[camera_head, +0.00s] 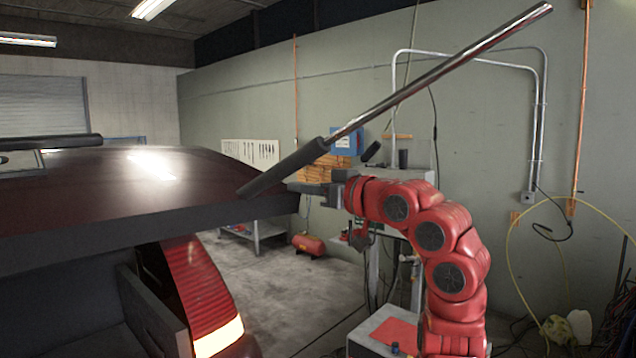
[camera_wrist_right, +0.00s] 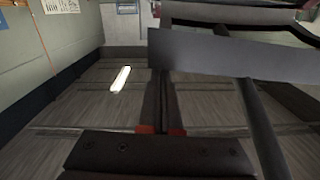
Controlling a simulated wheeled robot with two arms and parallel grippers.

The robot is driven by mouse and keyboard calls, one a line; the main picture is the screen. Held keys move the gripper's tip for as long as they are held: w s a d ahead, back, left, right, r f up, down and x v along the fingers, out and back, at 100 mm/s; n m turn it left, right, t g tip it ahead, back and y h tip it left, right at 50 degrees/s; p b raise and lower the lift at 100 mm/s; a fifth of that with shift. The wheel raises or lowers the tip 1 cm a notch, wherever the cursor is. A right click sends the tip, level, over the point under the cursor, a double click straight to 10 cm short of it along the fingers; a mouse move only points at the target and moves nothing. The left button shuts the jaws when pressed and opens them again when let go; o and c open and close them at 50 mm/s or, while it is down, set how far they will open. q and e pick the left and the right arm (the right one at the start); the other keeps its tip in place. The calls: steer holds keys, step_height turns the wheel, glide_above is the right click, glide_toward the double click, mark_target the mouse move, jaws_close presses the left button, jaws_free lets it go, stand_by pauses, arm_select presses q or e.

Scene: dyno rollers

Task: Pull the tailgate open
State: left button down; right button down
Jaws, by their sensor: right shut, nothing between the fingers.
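The dark red tailgate (camera_head: 140,180) stands raised, nearly level, at the left of the head view, with its dark edge facing me. A strut (camera_head: 430,85) rises from near its right corner to the upper right. In the wrist view, a dark edge or bar (camera_wrist_right: 240,52) crosses the upper right, and a dark rod runs down from it. My right gripper (camera_head: 298,188) is shut and empty beside the tailgate's right corner, just under the strut's lower end. I cannot tell whether it touches the panel. My left gripper is out of view.
A red tail light (camera_head: 203,295) sits below the tailgate. Behind my right arm stand a grey cabinet, a blue box (camera_head: 346,140) and a red compressor (camera_head: 309,244) on the floor. The concrete floor between the car and the bench is mostly clear.

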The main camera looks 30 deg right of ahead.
step_height(320, 180, down, 14)
steer(key=t+b, duration=0.1)
steer(key=b, duration=1.4)
steer(key=shift+s+d+r+t+y, duration=0.15)
steer(key=shift+s+t+y, duration=0.15)
steer(key=shift+s, duration=0.05)
steer(key=shift+r, duration=0.15)
